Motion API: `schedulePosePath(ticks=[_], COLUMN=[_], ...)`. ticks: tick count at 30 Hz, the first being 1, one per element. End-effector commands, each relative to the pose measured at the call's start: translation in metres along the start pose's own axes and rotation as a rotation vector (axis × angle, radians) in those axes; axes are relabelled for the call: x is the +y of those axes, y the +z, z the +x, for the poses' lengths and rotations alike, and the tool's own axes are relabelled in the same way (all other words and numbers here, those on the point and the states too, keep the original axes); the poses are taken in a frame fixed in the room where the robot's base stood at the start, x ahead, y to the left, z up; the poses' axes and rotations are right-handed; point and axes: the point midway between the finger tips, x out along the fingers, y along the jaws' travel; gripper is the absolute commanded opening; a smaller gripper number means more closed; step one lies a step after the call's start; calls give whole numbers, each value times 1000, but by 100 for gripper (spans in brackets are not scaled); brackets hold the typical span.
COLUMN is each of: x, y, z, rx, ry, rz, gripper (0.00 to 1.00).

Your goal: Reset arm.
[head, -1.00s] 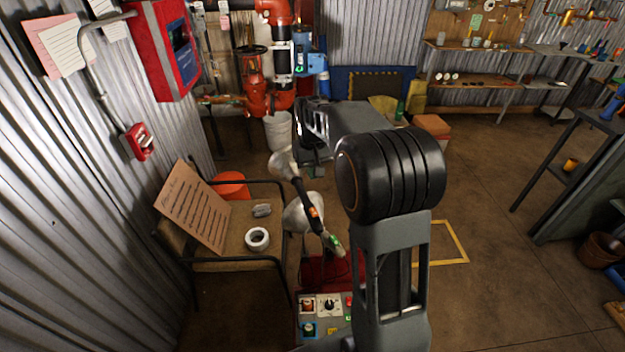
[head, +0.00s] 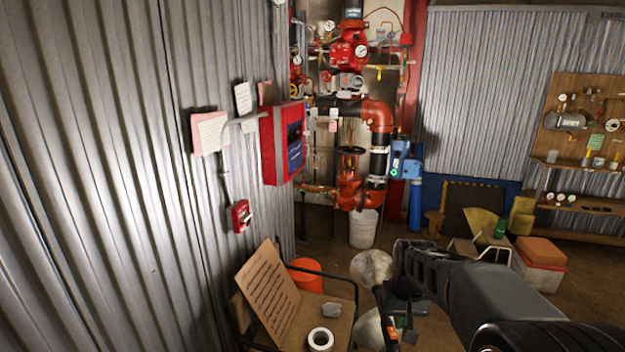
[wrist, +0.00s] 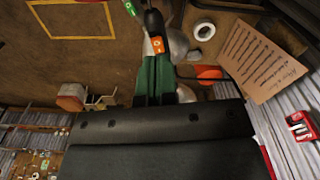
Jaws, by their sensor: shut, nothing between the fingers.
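My gripper (wrist: 155,75) is shut and empty. Its dark green fingers lie together in the middle of the wrist view, with the floor beyond. In the head view my arm reaches in from the lower right, and my gripper (head: 402,322) hangs at its end, small and partly hidden by the arm. The bar's orange label (wrist: 157,45) also shows near the fingertips in the wrist view.
A chair (head: 340,325) at the lower left holds a cardboard sign (head: 268,292) and a white tape roll (head: 321,339). A red panel (head: 283,143) and a red call point (head: 241,216) are on the left wall. Red pipework (head: 377,115) stands behind.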

Motion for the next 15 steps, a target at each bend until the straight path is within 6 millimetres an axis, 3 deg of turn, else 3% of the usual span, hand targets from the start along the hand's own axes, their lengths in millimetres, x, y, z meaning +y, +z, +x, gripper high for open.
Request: schedulePosePath(ticks=[1,6,10,15], x=[-5,-17,-23,-28], y=[20,80,112,134], z=[-6,-14,-18,-26], rx=[27,110,168,228], ry=[0,-5,-9,-15], rz=[-6,-28,-49,-72], gripper=[0,0,0,0])
